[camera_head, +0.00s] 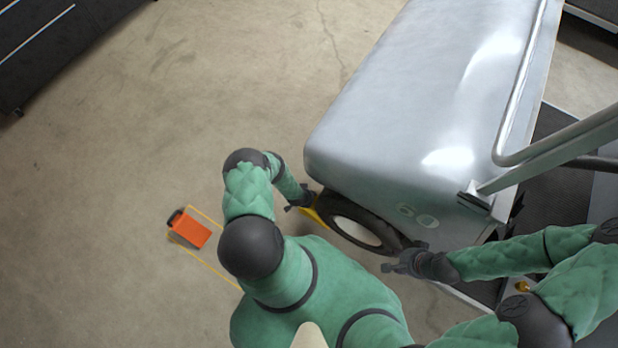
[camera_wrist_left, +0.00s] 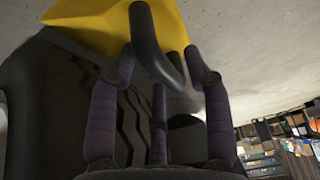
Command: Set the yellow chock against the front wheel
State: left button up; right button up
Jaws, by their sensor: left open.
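The yellow chock (camera_head: 314,216) stands on the floor at the left side of the cart's front wheel (camera_head: 357,232), close up to the black tyre. In the left wrist view the chock (camera_wrist_left: 88,26) fills the top, with its black handle (camera_wrist_left: 155,45) reaching toward me and the dark tyre (camera_wrist_left: 60,100) beside it. My left gripper (camera_head: 301,206) is at the chock. In the wrist view its open fingers (camera_wrist_left: 165,65) lie either side of the handle. My right gripper (camera_head: 393,264) is by the wheel's right side; its jaws are too small to read.
The silver cart (camera_head: 410,90) stands over the wheel. An orange block with a black handle (camera_head: 190,231) lies on the floor at the left, by a yellow outline (camera_head: 205,216). A dark cabinet (camera_head: 50,45) is at the upper left. The floor between is clear.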

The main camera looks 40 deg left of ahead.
pick_arm(q)
jog(key=p+v, duration=0.6)
jog(key=v, duration=0.5)
jog(key=shift+r, duration=0.4)
jog(key=shift+s, duration=0.2)
